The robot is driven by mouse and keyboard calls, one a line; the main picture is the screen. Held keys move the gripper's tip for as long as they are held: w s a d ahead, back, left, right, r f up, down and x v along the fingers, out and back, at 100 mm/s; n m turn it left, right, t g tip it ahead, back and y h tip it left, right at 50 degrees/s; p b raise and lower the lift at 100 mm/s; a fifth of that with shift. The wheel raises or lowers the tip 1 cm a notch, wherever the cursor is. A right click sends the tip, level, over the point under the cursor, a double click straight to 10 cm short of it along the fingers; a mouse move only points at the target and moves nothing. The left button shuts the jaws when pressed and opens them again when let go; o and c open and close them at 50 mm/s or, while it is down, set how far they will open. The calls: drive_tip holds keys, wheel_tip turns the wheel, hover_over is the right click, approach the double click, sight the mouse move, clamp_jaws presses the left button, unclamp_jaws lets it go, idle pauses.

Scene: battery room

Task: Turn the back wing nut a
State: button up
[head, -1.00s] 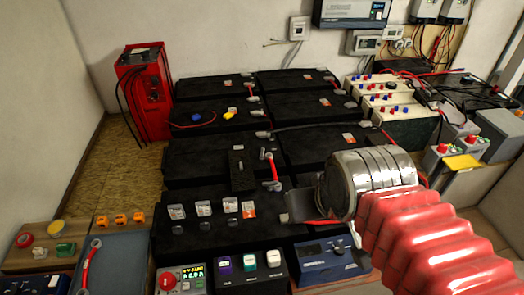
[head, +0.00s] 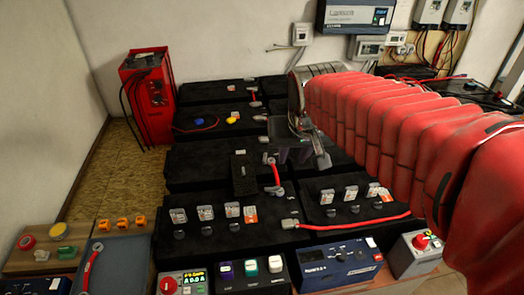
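A short red cable link (head: 275,174) runs front to back on the black batteries in the middle. Small grey pieces that look like wing nuts sit at its ends: a back one (head: 268,159) and a front one (head: 278,190). They are too small to tell how they are turned. My gripper (head: 299,148) hangs over the batteries, just right of and a little behind the back grey piece in the picture. Its fingers look spread apart, with nothing seen between them. I cannot tell its height or whether it touches anything. My red-sleeved arm hides the batteries at back right.
A dark block (head: 243,174) stands left of the link. Clear-capped pieces (head: 205,213) and a long red cable (head: 355,223) lie on the front batteries. Control boxes (head: 340,260) line the front. A red cabinet (head: 147,95) stands at back left.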

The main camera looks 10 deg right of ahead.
drive_tip(key=w+f+m, duration=0.1)
drive_tip(key=w+f, duration=0.2)
drive_tip(key=w, duration=0.5)
drive_tip(key=w+f, duration=0.3)
drive_tip(key=w, duration=0.6)
drive_tip(key=m+g, duration=0.1)
approach(264, 158)
drive_tip(key=a+v, duration=0.1)
drive_tip(key=v, duration=0.5)
drive_tip(key=shift+f+h, duration=0.15)
drive_tip(key=shift+h, duration=0.25)
drive_tip(key=x, duration=1.3)
drive_tip(key=shift+w+f, duration=0.15)
drive_tip(key=shift+f, duration=0.2)
drive_tip(key=shift+c, duration=0.7)
clamp_jaws()
drive_tip(key=shift+d, duration=0.2)
drive_tip(key=shift+a, duration=0.1)
